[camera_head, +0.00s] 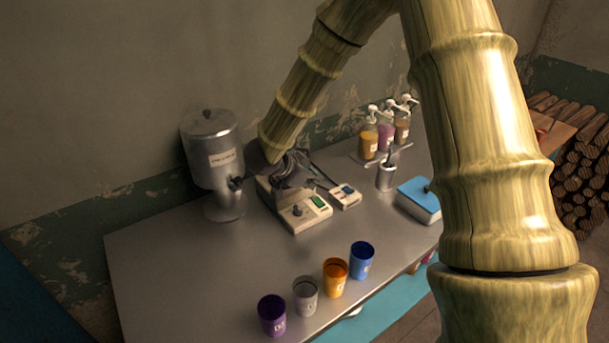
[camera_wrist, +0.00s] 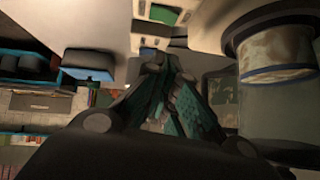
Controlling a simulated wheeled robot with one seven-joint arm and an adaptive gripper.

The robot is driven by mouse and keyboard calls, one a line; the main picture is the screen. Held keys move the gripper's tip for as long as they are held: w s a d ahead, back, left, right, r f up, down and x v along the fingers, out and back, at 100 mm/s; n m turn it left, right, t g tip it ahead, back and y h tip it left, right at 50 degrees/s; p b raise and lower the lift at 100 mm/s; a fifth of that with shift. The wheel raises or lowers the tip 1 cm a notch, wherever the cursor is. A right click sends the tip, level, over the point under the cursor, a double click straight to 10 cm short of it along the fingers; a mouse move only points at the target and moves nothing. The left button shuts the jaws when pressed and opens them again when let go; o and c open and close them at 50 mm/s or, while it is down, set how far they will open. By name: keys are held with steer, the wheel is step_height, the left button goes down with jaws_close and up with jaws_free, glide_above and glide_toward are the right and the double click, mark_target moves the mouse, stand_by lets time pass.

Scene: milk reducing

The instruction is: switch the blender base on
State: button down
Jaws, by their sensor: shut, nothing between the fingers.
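The blender base (camera_head: 303,214) is a pale box on the grey table, with a dark round knob (camera_head: 297,210) and a green switch (camera_head: 318,202) on its front panel. My gripper (camera_head: 288,184) hangs over the rear part of the base, behind the knob and switch, and hides some of it. In the wrist view my gripper (camera_wrist: 172,62) has its fingers together with nothing between them. Pale surfaces with green patches show beyond the fingertips there. Whether the fingertips touch the base I cannot tell.
A metal dispenser (camera_head: 213,160) stands close left of my gripper. A small pale box (camera_head: 345,196) sits right of the base. Cups, including an orange one (camera_head: 335,277), line the front edge. Pump bottles (camera_head: 386,134), a metal holder (camera_head: 385,177) and a blue-lidded box (camera_head: 419,198) stand right.

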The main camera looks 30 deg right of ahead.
mark_target(316, 201)
steer(key=x, duration=0.3)
steer(key=p+x, duration=0.1)
steer(key=shift+f, duration=0.55)
steer(key=shift+w+a+f+p, duration=0.1)
steer(key=shift+f+p, duration=0.1)
steer(key=shift+f, duration=0.5)
steer(key=shift+w+f+p, duration=0.15)
steer(key=shift+f, duration=0.5)
